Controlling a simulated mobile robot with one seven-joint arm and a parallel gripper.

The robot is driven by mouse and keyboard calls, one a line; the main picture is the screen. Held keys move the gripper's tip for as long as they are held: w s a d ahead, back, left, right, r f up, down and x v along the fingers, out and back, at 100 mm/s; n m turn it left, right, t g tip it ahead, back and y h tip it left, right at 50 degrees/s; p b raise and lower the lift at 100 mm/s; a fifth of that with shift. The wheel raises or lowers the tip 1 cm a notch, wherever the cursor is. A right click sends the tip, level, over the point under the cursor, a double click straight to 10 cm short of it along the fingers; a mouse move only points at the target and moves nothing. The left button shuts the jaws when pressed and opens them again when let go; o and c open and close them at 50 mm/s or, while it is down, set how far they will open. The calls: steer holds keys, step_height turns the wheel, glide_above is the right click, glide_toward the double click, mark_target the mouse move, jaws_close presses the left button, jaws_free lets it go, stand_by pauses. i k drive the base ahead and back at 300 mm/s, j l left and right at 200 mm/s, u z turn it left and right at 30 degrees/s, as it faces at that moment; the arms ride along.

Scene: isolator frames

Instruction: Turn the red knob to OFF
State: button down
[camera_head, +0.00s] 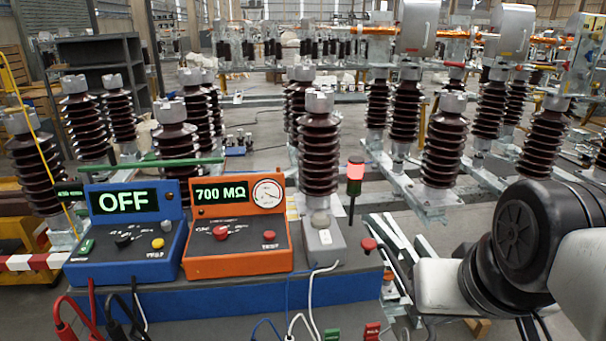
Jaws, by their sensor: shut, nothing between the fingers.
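The orange tester (236,262) stands on the bench at centre left. Its display (222,195) reads 700 MΩ, beside a round dial (268,194). A red knob (220,232) sits on its dark front panel; the marks around it are too small to read. A smaller red button (269,236) is to the knob's right. My arm (515,245) is at the right, well apart from the tester. My gripper's fingers do not show, and nothing of mine touches the knob.
A blue tester (123,262) showing OFF stands close on the left. A grey box (323,246) and a red lamp on a post (355,178) are on the right. A red mushroom button (368,245) is near my arm. Leads (300,325) hang in front; ribbed insulators (320,150) stand behind.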

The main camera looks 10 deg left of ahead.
mark_target(221, 232)
steer(key=k+j+u, duration=0.1)
steer(key=u, duration=1.5)
steer(key=k+j, duration=0.05)
